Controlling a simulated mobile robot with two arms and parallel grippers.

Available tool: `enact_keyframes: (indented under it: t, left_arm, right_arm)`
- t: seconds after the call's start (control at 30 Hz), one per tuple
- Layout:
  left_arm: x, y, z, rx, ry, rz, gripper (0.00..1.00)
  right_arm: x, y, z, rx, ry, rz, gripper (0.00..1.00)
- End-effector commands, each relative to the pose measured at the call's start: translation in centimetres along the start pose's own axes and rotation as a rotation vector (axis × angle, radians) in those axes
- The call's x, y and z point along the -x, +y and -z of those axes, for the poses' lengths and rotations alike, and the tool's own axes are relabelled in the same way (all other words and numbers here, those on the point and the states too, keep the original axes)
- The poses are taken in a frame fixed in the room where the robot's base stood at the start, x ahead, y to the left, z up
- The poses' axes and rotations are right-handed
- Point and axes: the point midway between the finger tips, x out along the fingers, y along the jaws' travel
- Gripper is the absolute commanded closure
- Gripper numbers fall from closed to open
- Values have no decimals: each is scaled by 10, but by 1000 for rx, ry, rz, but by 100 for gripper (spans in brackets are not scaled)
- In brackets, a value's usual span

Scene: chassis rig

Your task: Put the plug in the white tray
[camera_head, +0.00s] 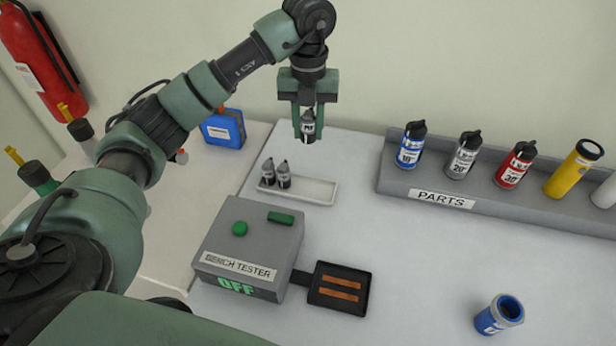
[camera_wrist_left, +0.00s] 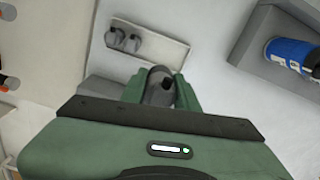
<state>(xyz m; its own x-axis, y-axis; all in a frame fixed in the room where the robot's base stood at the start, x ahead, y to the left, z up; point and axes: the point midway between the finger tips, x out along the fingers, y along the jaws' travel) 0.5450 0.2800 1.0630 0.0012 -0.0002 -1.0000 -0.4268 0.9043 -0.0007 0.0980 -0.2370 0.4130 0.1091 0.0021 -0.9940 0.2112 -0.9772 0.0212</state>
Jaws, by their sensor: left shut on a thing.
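My left gripper (camera_head: 308,115) is shut on a small grey and black plug (camera_head: 308,127) with a pale label. It holds the plug upright in the air, above and behind the right end of the white tray. The plug also shows between the fingers in the left wrist view (camera_wrist_left: 160,86). The white tray (camera_head: 315,190) is a shallow rectangle on the bench, and two similar small grey and black plugs (camera_head: 275,174) stand at its left end. The tray also shows in the left wrist view (camera_wrist_left: 170,47), its right part empty. My right gripper is not in view.
A grey bench tester (camera_head: 250,245) reading OFF stands in front of the tray, with a black contact plate (camera_head: 340,288) at its right. A PARTS rack (camera_head: 440,200) with several coloured cylinders stands at the right. A blue cup (camera_head: 498,315) stands at front right. The mid bench is clear.

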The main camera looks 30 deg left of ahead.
Motion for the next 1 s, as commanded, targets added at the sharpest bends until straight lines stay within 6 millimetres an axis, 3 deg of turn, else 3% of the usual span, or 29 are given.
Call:
enact_keyframes:
  t: [0.03,0.17,0.27,0.4,0.57,0.83,1.0]
  left_arm:
    - [-15,1,2,0,8,-4,100]
    - [-49,1,2,0,8,-4,100]
    - [-76,1,2,0,7,-4,100]
    - [-106,0,1,-1,5,-1,100]
    - [-124,0,0,-1,2,0,100]
    - [-159,0,1,-1,4,-1,100]
    - [-170,0,0,-1,0,0,100]
  right_arm:
    - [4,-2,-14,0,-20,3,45]
    - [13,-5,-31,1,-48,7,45]
    - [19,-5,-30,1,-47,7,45]
    - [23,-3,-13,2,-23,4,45]
    - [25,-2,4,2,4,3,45]
    - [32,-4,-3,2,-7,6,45]
    - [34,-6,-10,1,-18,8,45]
